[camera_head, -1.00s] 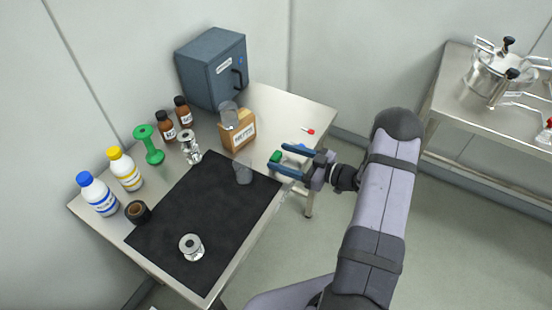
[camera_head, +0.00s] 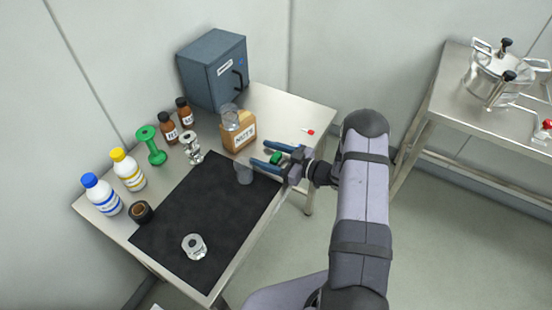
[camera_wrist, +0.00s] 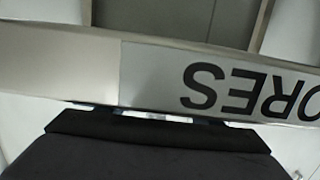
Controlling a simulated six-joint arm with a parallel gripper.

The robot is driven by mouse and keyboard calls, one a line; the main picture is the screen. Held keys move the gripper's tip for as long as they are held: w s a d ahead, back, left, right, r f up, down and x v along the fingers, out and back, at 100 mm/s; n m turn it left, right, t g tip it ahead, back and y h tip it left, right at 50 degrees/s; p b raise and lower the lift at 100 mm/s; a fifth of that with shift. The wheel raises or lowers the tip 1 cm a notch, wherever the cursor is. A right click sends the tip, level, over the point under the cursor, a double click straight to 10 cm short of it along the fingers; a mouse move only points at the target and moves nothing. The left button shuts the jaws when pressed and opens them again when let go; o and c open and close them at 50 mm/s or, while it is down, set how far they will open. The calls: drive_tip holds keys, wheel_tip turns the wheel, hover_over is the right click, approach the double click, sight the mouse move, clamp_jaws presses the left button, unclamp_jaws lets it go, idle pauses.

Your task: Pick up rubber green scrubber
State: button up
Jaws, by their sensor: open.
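A small green block (camera_head: 276,158), which looks like the scrubber, sits near the table's right edge in the head view. My gripper (camera_head: 260,155) is open, with its two blue fingers pointing left. The green block shows between the fingers, toward the palm; I cannot tell whether they touch it or how high they are above the table. The wrist view does not show the scrubber, only a dark part and a pale metal strip (camera_wrist: 150,75) with upside-down letters.
A clear beaker (camera_head: 244,173) stands close to the fingertips. A brown box (camera_head: 240,138) is just behind. A green spool-shaped thing (camera_head: 151,145), bottles and a black mat (camera_head: 200,225) lie to the left. A small red-tipped item (camera_head: 310,132) lies at the right.

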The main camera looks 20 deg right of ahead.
drive_tip(key=c, duration=1.1)
drive_tip(key=shift+r, duration=0.1)
drive_tip(key=shift+r+b, duration=0.65)
drive_tip(key=shift+r, duration=4.25)
